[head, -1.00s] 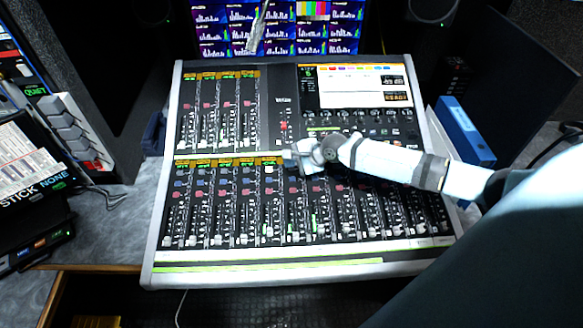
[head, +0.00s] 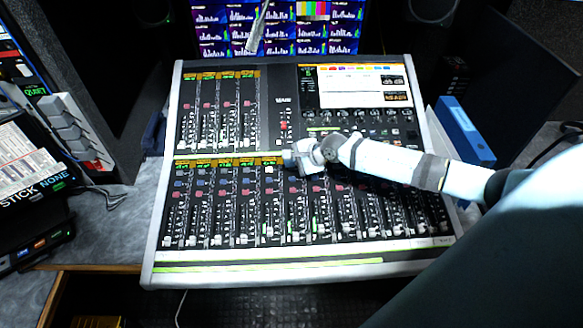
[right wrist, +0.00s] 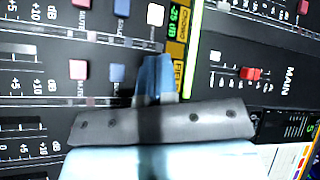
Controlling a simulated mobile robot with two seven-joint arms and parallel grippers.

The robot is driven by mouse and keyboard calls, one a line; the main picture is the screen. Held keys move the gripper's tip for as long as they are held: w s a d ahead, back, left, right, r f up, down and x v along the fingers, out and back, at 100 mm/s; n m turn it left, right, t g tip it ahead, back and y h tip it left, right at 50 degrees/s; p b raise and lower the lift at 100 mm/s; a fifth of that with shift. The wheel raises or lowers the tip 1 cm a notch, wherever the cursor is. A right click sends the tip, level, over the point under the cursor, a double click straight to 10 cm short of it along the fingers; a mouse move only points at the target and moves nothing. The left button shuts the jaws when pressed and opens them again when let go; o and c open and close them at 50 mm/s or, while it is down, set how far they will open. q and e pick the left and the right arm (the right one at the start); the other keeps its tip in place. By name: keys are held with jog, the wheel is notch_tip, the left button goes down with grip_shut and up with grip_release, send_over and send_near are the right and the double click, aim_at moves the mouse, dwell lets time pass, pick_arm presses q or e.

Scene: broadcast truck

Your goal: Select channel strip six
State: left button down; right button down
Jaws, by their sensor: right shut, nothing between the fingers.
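The mixing console (head: 276,272) lies ahead, with a lower bank of channel strips (head: 190,205) under a row of yellow-green displays. My right gripper (head: 288,158) is shut and empty over the top of this bank, near its middle. In the right wrist view, its blue fingers (right wrist: 154,70) reach beside a yellow-green strip display (right wrist: 177,40). A white button (right wrist: 155,14) lies just past the fingertips, with a gap in the picture. Pink mute buttons (right wrist: 79,69) and blue solo buttons (right wrist: 117,73) lie to the left. Strip numbers are unreadable. My left gripper is out of view.
A monitor wall (head: 225,28) stands behind the console. The console's own screen (head: 350,86) is at its upper right. A blue binder (head: 465,130) stands at right. A red fader cap (right wrist: 250,73) marked MAIN lies right of the fingers.

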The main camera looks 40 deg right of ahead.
jog(key=shift+f, duration=0.15)
jog(key=shift+f, duration=0.3)
dwell(0.4)
jog(key=shift+w+f, duration=0.1)
jog(key=shift+f, duration=0.3)
dwell(0.6)
jog(key=shift+r+p, duration=0.75)
jog(key=shift+p, duration=0.2)
jog(key=shift+r, duration=0.1)
